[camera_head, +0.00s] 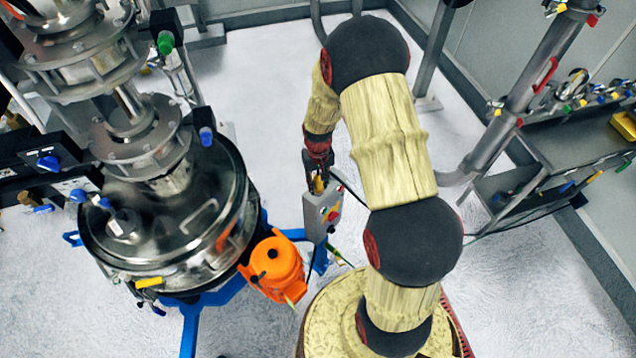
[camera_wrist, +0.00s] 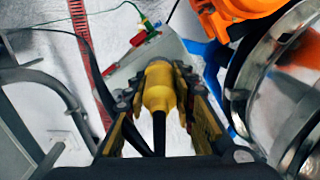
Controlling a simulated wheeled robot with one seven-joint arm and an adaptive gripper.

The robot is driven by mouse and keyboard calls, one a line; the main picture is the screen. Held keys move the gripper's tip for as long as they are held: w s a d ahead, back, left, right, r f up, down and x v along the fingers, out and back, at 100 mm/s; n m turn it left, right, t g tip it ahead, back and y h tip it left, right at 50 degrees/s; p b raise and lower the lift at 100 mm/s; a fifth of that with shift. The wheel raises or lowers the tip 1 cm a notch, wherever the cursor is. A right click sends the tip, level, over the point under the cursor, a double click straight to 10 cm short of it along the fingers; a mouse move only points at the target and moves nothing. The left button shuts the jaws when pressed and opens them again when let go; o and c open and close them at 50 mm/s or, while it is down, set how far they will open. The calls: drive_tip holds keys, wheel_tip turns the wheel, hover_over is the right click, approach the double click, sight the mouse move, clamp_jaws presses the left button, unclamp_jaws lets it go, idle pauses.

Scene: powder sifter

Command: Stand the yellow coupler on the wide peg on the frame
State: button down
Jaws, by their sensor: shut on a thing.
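In the wrist view, the yellow coupler (camera_wrist: 158,84) sits between the fingers of my gripper (camera_wrist: 157,92), which is shut on it. A dark cable or hose runs from the coupler's near end. In the head view, my gripper (camera_head: 318,172) points down beside the sifter, and a bit of the yellow coupler (camera_head: 319,185) shows at its tips, just above a grey control box (camera_head: 322,217). I cannot single out the wide peg or its frame in either view.
The steel sifter (camera_head: 170,215) with an orange motor (camera_head: 273,268) stands left of my gripper. The grey box also shows in the wrist view (camera_wrist: 172,47). Grey pipes and a rack (camera_head: 525,185) with several coloured fittings stand at the right. Pale floor lies clear behind my arm.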

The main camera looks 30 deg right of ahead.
drive_tip(key=shift+f+b, duration=0.3)
drive_tip(key=shift+f, duration=0.1)
drive_tip(key=c, duration=1.5)
unclamp_jaws()
drive_tip(key=shift+c, duration=0.2)
drive_tip(key=shift+o, duration=0.7)
drive_tip(key=shift+r, duration=0.1)
wheel_tip(320, 180, up, 12)
drive_tip(key=shift+f, duration=0.1)
